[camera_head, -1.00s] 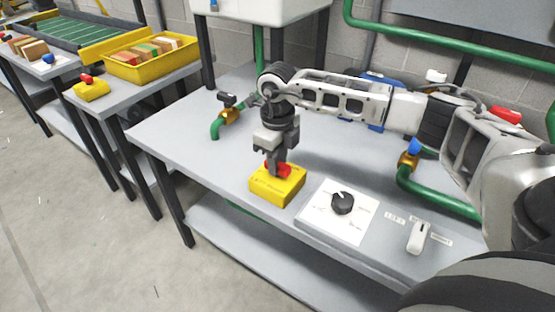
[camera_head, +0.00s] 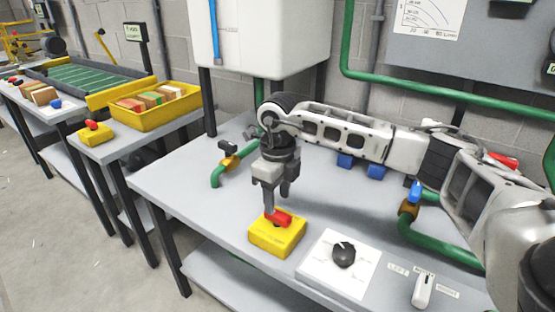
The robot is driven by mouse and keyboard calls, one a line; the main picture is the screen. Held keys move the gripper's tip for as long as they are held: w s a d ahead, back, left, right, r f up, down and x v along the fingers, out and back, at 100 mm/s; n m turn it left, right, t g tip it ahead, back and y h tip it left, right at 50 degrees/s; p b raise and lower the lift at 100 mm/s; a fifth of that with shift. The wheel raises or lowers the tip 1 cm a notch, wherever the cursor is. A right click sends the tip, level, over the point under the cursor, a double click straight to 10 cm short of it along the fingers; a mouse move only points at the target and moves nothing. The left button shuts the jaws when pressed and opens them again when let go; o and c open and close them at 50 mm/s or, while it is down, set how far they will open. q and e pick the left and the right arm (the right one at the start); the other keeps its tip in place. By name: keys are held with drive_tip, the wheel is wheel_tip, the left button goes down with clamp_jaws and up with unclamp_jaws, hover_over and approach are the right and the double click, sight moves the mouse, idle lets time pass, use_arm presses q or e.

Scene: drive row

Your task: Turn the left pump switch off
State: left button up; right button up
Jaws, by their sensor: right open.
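My right gripper (camera_head: 277,203) points down just above this box. My left gripper is not in view.
A black dial (camera_head: 344,254) on a white plate and a white lever (camera_head: 423,290) labelled left and right are to the right. Green pipes with a black-handled valve (camera_head: 230,160) and a blue-handled valve (camera_head: 411,201) flank my arm. A yellow tray (camera_head: 155,119) holds blocks.

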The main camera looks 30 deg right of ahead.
sight(277, 213)
wheel_tip(277, 213, up, 12)
drive_tip(key=shift+f, duration=0.2)
idle(0.4)
